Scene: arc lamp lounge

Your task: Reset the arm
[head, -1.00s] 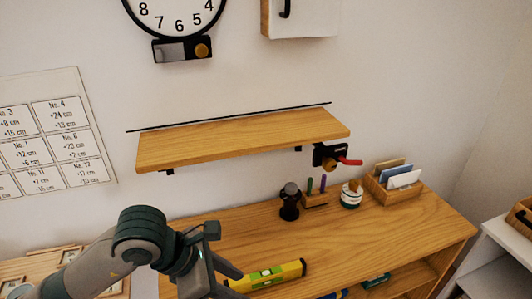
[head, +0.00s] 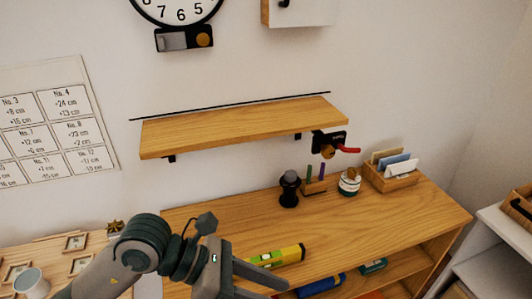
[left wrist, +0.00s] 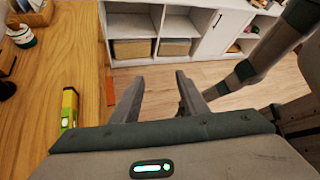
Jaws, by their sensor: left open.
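My left arm comes in from the bottom left of the head view. Its left gripper (head: 274,289) is open, with nothing between its fingers. In the left wrist view the two fingers (left wrist: 160,82) stand apart over the floor, beside the wooden cabinet's edge. In the head view the gripper overlaps the front of the cabinet top, next to a yellow-green spirit level (head: 277,257). The level also shows at the left of the left wrist view (left wrist: 68,108), apart from the fingers. My right gripper is not seen.
A wooden wall shelf (head: 245,126) hangs above the wooden cabinet (head: 385,218). A dark grinder-like object (head: 289,190), a pen holder (head: 314,186), a jar (head: 349,183) and a card box (head: 391,176) stand at its back. White cubbies (left wrist: 177,20) lie beyond open floor.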

